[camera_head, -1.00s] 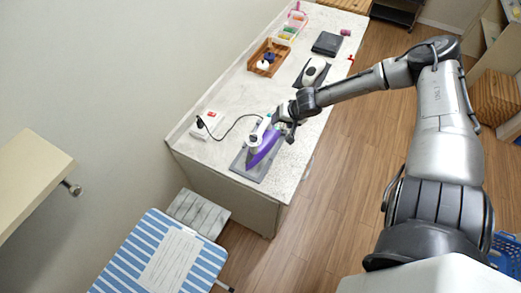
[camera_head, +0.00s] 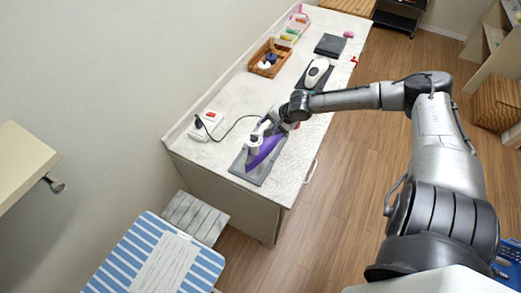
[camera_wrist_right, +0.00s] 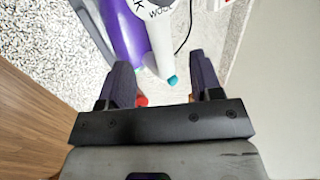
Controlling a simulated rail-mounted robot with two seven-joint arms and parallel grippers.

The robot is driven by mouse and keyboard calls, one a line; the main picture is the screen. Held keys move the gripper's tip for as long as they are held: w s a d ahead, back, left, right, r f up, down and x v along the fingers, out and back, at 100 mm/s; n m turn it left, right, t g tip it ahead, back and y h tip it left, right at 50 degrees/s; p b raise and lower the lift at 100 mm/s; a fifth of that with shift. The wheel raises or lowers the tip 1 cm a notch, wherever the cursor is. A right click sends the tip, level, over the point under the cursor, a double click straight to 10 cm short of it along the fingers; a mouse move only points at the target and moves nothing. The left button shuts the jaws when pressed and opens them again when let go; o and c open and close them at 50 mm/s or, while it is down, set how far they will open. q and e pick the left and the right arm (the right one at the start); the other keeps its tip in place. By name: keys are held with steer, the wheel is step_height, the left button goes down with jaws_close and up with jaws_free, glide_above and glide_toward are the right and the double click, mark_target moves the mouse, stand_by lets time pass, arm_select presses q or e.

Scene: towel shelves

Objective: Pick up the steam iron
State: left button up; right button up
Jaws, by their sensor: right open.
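The steam iron (camera_head: 264,150) has a purple body and a white handle. It rests on a grey mat (camera_head: 240,167) near the front end of the speckled counter. A dark cord runs from it to a white power strip. My right gripper (camera_head: 273,126) is at the iron's handle end. In the right wrist view the open fingers of my right gripper (camera_wrist_right: 160,85) are apart, with the white handle (camera_wrist_right: 160,45) and its teal tip just ahead, between and beyond the fingertips. I cannot tell whether they touch it. My left gripper is not in view.
The power strip (camera_head: 208,124) lies at the counter's left edge. Behind are a white device (camera_head: 317,70) on a dark mat, a wooden tray (camera_head: 268,58) and a dark folded cloth (camera_head: 330,45). A blue-striped ironing board (camera_head: 150,262) stands at front left.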

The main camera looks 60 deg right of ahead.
mark_target(262, 131)
steer(key=shift+x, duration=4.1)
steer(key=shift+a, duration=0.1)
steer(key=shift+s, duration=0.1)
jaws_close()
steer(key=shift+r, duration=0.1)
